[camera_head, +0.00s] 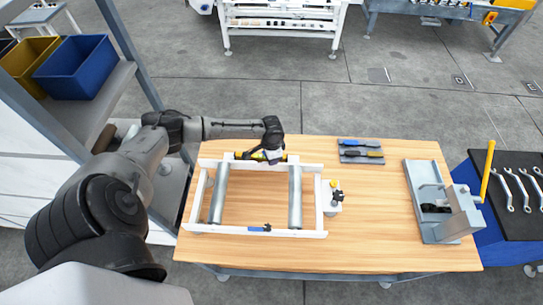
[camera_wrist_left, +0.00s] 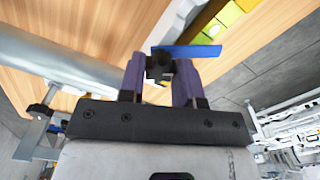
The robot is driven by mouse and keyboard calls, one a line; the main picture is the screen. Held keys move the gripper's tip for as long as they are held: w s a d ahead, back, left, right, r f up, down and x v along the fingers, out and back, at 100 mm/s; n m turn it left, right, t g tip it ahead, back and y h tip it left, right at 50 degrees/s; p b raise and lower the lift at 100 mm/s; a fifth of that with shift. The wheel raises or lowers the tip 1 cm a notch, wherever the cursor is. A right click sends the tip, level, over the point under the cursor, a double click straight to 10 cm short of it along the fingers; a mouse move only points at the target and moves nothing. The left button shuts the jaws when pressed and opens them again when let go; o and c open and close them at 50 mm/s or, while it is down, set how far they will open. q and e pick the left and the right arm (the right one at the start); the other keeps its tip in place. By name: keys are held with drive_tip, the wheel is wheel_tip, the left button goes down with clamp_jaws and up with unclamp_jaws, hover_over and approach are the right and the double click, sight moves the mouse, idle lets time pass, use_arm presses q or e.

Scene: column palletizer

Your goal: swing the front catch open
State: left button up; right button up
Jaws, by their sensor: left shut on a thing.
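A white frame (camera_head: 313,235) with two grey rollers (camera_head: 296,197) lies on the wooden table. A catch with a blue lever and a dark pivot (camera_head: 260,228) sits on its near rail. My left gripper (camera_head: 266,158) is at the far rail, away from that near catch. In the left wrist view, my left gripper (camera_wrist_left: 160,78) is shut on a black knob (camera_wrist_left: 159,64) beside a blue lever (camera_wrist_left: 190,51). The gripper hides most of this far catch in the head view. My right gripper is not in view.
A small post with a black knob (camera_head: 335,197) stands right of the frame. A grey pad with blue-handled tools (camera_head: 360,151) lies behind it. A grey fixture (camera_head: 440,205) stands at the table's right. A shelf with bins (camera_head: 75,68) is at the left.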

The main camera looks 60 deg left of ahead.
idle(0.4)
use_arm(q)
drive_tip(key=o, duration=0.9)
drive_tip(key=shift+o, duration=0.2)
wheel_tip(320, 180, up, 14)
drive_tip(key=b, duration=0.1)
idle(0.5)
